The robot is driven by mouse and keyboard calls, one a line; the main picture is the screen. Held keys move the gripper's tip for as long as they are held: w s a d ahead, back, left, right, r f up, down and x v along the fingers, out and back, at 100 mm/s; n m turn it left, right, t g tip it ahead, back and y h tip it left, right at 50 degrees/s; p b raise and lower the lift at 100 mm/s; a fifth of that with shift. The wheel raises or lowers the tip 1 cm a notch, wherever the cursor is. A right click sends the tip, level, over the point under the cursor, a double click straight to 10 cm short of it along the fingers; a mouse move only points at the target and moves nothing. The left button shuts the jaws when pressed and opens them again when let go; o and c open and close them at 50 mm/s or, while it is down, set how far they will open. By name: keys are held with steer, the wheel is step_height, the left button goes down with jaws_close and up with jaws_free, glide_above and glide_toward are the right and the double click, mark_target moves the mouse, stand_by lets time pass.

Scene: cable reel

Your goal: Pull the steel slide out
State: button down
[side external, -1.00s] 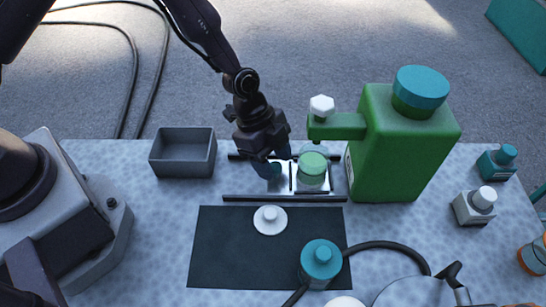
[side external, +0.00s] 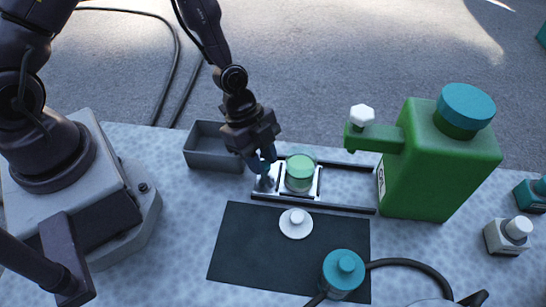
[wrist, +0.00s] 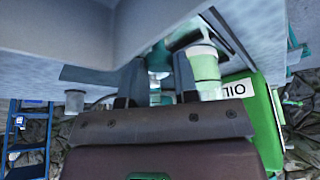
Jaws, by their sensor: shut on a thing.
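The steel slide (side external: 278,184) is a shiny plate between two dark rails (side external: 340,207). A cup with pale green contents (side external: 300,171) stands upright on it and also shows in the wrist view (wrist: 205,66). My gripper (side external: 264,170) is shut at the slide's left end, left of the cup. The fingers hide most of the gripped part. In the wrist view my fingers (wrist: 158,82) point away from the camera, left of the cup. The slide's left end is near the rails' left ends, with a bare gap between the rails at right.
A green oil container (side external: 440,165) with a spout and white knob (side external: 361,115) stands right of the rails. A grey open tray (side external: 210,150) is behind left.

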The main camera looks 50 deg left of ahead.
steer(key=shift+s+a, duration=0.2)
steer(key=shift+a, duration=0.05)
steer(key=c, duration=1)
jaws_free()
steer(key=shift+o, duration=0.7)
steer(key=shift+d, duration=0.1)
steer(key=w+v, duration=0.1)
steer(key=v, duration=1.2)
steer(key=shift+s, duration=0.4)
steer(key=shift+d, duration=0.1)
